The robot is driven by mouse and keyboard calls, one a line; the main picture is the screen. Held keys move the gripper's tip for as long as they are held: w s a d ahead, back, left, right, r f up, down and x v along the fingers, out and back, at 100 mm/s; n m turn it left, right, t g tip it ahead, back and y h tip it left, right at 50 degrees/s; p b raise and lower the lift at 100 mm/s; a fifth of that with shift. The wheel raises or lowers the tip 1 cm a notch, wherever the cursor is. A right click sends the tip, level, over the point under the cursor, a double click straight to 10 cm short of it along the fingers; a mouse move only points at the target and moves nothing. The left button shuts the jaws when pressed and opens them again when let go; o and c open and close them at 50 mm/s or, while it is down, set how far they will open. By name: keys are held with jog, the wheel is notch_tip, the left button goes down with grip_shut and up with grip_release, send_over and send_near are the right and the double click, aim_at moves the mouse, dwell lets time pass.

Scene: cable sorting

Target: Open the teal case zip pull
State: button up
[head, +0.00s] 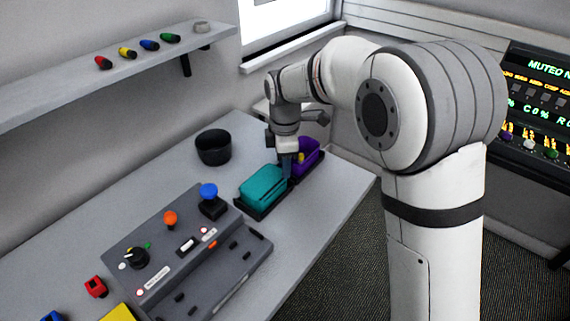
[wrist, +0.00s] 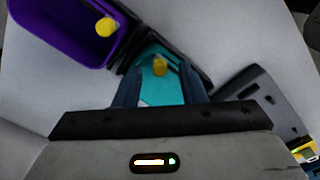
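The teal case (head: 262,186) sits in a dark tray on the table, and its top looks closed in the head view. In the wrist view the teal case (wrist: 172,92) lies beneath my gripper, partly hidden by the fingers. Its yellow zip pull (wrist: 160,66) stands just ahead of the fingertips, roughly centred between them. My gripper (wrist: 160,88) is open, with the two dark blue fingers apart and nothing held. In the head view my gripper (head: 289,163) points down at the right end of the teal case. I cannot tell whether a finger touches it.
A purple case (head: 309,152) stands open right beside the teal case, with its own yellow pull (wrist: 105,27). A black bowl (head: 213,148) stands behind. A grey control panel (head: 160,245) with knobs lies at the left front. A shelf (head: 150,62) with coloured plugs hangs above.

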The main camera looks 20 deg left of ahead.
jog(key=shift+f, duration=0.6)
grip_shut()
